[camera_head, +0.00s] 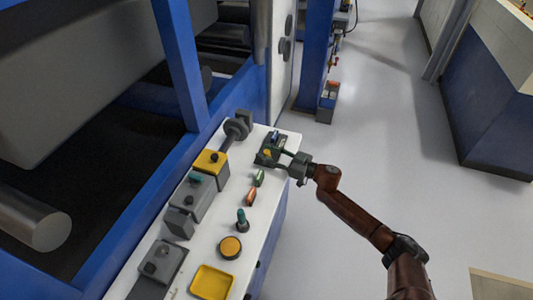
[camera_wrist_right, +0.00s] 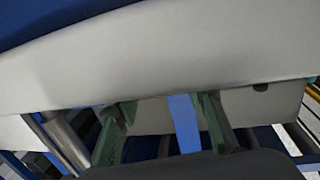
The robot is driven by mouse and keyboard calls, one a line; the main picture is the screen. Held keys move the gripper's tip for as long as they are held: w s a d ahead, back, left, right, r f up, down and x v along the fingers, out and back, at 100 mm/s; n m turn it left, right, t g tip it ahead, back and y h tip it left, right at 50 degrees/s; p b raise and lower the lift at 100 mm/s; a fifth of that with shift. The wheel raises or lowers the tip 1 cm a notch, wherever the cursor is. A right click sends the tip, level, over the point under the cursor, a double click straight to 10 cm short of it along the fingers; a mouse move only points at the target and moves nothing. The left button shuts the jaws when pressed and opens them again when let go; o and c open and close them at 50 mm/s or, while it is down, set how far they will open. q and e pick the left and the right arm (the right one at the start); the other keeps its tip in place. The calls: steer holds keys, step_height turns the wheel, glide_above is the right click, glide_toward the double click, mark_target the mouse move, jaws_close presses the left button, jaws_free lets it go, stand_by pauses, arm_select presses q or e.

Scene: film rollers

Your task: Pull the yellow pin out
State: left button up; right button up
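The yellow pin (camera_head: 267,153) shows as a small yellow spot on a dark block at the far end of the white panel in the head view. My right gripper (camera_head: 276,156) is right beside it, with its fingers pointing left over the block. In the right wrist view the two green fingers (camera_wrist_right: 160,128) stand apart, with a gap between them. I cannot make out the pin in that view, and I cannot tell whether a finger touches it. My left gripper is not in view.
The white panel (camera_head: 216,258) carries a yellow block (camera_head: 210,162), a green and an orange switch, a dark teal knob (camera_head: 242,220), an orange round button (camera_head: 230,246) and a yellow tray (camera_head: 211,283). The blue machine frame borders its left side. The floor to the right is open.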

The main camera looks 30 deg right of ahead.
jaws_close()
stand_by(0.3)
stand_by(0.3)
